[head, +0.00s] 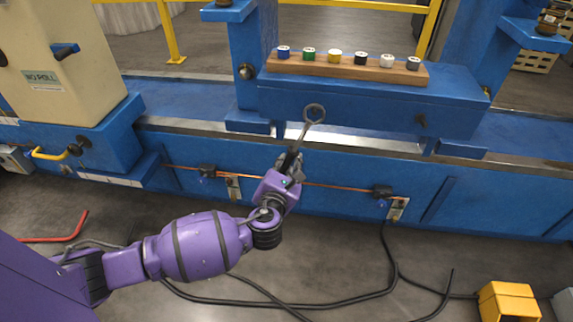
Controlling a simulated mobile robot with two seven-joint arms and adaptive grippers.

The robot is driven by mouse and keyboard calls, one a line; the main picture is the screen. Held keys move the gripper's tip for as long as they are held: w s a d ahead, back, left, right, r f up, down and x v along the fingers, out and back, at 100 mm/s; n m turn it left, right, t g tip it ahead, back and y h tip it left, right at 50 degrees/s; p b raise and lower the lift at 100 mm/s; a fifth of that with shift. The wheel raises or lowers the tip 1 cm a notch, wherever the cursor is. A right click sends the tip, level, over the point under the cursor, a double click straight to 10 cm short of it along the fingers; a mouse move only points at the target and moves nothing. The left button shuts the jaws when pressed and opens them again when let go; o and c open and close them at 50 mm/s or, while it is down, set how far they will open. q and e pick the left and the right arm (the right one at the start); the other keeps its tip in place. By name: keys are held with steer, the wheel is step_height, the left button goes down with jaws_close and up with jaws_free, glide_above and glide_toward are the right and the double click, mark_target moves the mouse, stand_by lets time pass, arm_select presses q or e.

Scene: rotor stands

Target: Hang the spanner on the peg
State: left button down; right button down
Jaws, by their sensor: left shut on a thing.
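The spanner (306,128) is grey metal, with its ring end up and its shaft running down into my left gripper. My left gripper (290,162) is shut on the lower part of the spanner, which it hides. The ring stands in front of the blue block's front face, and I cannot tell how far from it. A small dark peg (421,121) sticks out of that face, to the right of the ring and apart from it. My right gripper is not in view.
A wooden rack (345,68) with several coloured spools lies on the blue block (370,108). A copper pipe (335,187) with dark clamps runs along the blue base. Black cables (340,299) and a yellow box (508,302) are on the floor. A beige machine (60,60) stands left.

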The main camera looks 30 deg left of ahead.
arm_select(q)
steer(key=shift+w, duration=0.1)
stand_by(0.3)
steer(key=shift+x, duration=1.2)
steer(key=shift+f, duration=0.1)
steer(key=shift+f, duration=0.35)
stand_by(0.4)
steer(key=c, duration=1.5)
jaws_free()
steer(key=shift+f, duration=0.1)
